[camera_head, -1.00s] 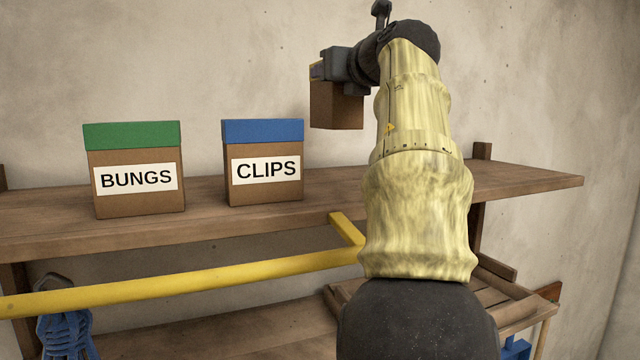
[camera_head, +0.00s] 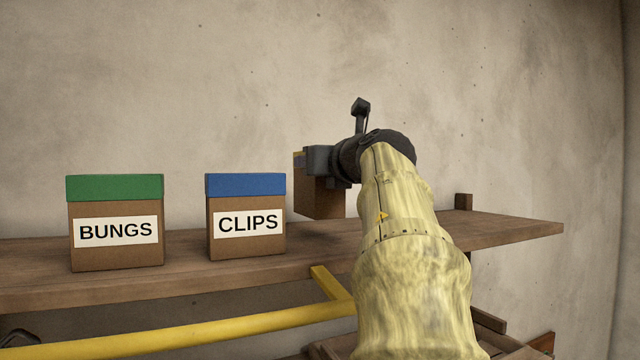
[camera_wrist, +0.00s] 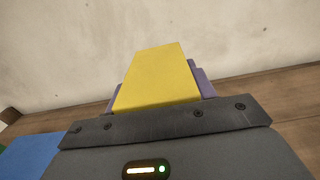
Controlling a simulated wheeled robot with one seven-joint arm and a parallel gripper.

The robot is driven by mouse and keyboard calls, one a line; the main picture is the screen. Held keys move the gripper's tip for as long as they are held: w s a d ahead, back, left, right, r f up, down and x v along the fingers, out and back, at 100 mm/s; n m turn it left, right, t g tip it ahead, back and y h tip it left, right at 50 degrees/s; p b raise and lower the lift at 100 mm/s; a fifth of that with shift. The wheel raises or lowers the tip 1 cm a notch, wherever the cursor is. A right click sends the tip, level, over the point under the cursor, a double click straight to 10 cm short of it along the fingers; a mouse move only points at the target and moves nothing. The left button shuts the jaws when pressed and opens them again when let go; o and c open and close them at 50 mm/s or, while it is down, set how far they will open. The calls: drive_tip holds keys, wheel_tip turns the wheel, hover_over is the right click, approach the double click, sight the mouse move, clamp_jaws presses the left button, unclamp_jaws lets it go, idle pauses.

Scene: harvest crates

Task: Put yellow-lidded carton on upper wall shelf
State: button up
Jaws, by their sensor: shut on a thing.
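The yellow-lidded carton (camera_head: 322,204) is in my gripper (camera_head: 308,160), right of the CLIPS carton in the head view. Its brown body shows below the jaws, and most of its lid is hidden by the gripper. In the wrist view the yellow lid (camera_wrist: 160,78) sits between the purple finger pads. My gripper is shut on it. The upper wall shelf (camera_head: 500,228) is a wooden board along the wall.
A green-lidded BUNGS carton (camera_head: 115,222) and a blue-lidded CLIPS carton (camera_head: 246,216) stand on the shelf to the left. The shelf's right end is clear. A yellow rail (camera_head: 200,333) runs below the shelf's front.

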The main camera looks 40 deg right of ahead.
sight(320, 183)
drive_tip(key=shift+f+b, duration=0.3)
drive_tip(key=shift+f, duration=1.55)
drive_tip(key=shift+f, duration=0.2)
drive_tip(key=o, duration=1.1)
drive_tip(key=shift+r, duration=0.1)
